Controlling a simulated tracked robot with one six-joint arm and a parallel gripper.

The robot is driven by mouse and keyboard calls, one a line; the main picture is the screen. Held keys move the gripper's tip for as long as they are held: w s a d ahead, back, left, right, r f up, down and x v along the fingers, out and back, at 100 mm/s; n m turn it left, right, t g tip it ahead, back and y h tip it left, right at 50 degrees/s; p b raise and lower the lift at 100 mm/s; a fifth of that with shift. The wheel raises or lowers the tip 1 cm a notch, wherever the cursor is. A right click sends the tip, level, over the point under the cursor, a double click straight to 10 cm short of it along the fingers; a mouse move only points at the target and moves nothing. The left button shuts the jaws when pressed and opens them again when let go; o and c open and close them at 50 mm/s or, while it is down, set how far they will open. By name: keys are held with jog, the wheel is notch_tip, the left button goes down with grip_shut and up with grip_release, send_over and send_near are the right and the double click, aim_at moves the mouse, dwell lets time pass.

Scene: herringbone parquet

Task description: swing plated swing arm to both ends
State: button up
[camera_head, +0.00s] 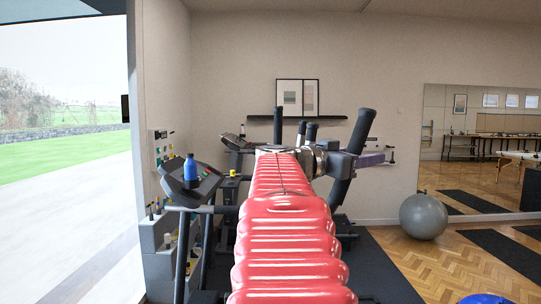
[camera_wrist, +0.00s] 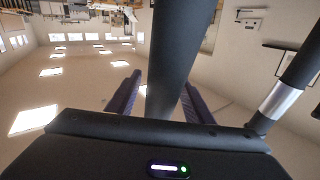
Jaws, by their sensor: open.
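An exercise machine with black upright swing arms stands ahead. One swing arm (camera_head: 362,128) rises beside my gripper (camera_head: 372,160) in the head view, and its lower part continues below the gripper. In the wrist view a dark bar (camera_wrist: 172,45) runs between the two purple fingers of my gripper (camera_wrist: 163,88). The fingers are apart, and I cannot tell whether they touch the bar. A second dark bar with a silver band (camera_wrist: 283,99) slants at the right of the wrist view, outside the fingers. My red-sleeved arm hides much of the machine.
A treadmill console with a blue bottle (camera_head: 190,168) stands at left by the open doorway. A grey exercise ball (camera_head: 423,216) rests on the parquet at right, before a wall mirror (camera_head: 480,125). A blue ball (camera_head: 485,298) shows at the bottom edge.

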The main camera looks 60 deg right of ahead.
jog(key=shift+c, duration=0.2)
grip_shut()
dwell(0.3)
